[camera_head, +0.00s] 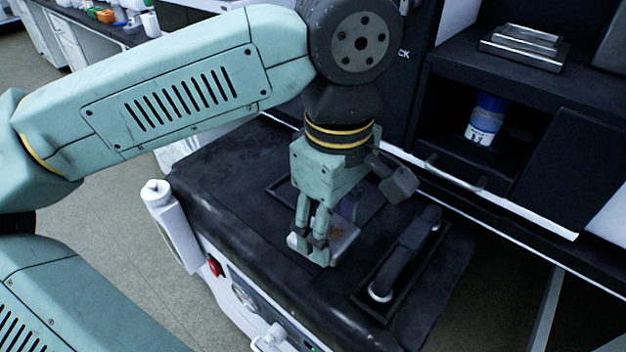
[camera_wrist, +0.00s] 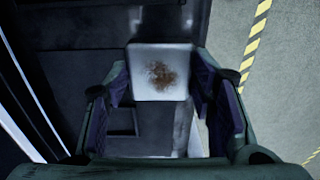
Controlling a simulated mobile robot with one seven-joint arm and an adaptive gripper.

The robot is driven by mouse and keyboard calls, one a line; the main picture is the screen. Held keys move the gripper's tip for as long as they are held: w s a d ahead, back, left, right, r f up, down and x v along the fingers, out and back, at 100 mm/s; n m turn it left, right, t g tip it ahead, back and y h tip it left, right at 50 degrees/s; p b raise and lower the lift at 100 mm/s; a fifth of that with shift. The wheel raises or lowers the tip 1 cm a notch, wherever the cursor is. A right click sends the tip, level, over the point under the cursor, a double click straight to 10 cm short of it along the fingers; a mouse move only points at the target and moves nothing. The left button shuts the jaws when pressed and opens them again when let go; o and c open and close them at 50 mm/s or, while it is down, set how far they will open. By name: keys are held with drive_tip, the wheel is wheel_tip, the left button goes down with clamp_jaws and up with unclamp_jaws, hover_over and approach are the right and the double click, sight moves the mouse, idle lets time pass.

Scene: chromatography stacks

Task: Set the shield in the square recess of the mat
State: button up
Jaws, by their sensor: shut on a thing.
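The shield (camera_head: 345,231) is a pale, whitish square piece with a rusty brown stain. In the wrist view the shield (camera_wrist: 145,56) sits between the two fingers. My gripper (camera_head: 315,246) points down over the dark mat (camera_head: 235,165) and is shut on the shield. Whether the shield touches the mat or hangs just above it I cannot tell. A square recess (camera_head: 277,187) with a raised edge lies behind the gripper in the head view, partly hidden by it. In the wrist view a dark square outline (camera_wrist: 121,121) shows beside the left finger, below the stained face.
A black curved handle (camera_head: 408,252) stands in a rectangular frame on the mat's right. A white cylinder (camera_head: 172,222) is at the left edge. A dark shelf (camera_head: 500,75) with a blue-capped bottle (camera_head: 485,120) stands behind. The mat's left part is clear.

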drive_tip(key=shift+w+d+f, duration=0.15)
drive_tip(key=shift+w+d, duration=0.1)
drive_tip(key=shift+w, duration=0.2)
drive_tip(key=p, duration=0.1)
hover_over(296, 191)
drive_tip(key=shift+s+d+f, duration=0.15)
drive_tip(key=shift+s+f, duration=0.1)
drive_tip(key=shift+f, duration=0.45)
drive_tip(key=shift+w+f, duration=0.15)
drive_tip(key=shift+f, duration=0.75)
drive_tip(key=shift+w+f, duration=0.15)
drive_tip(key=shift+f, duration=0.75)
drive_tip(key=shift+f, duration=0.25)
drive_tip(key=o, duration=1.3)
drive_tip(key=shift+o, duration=0.2)
drive_tip(key=shift+r, duration=0.2)
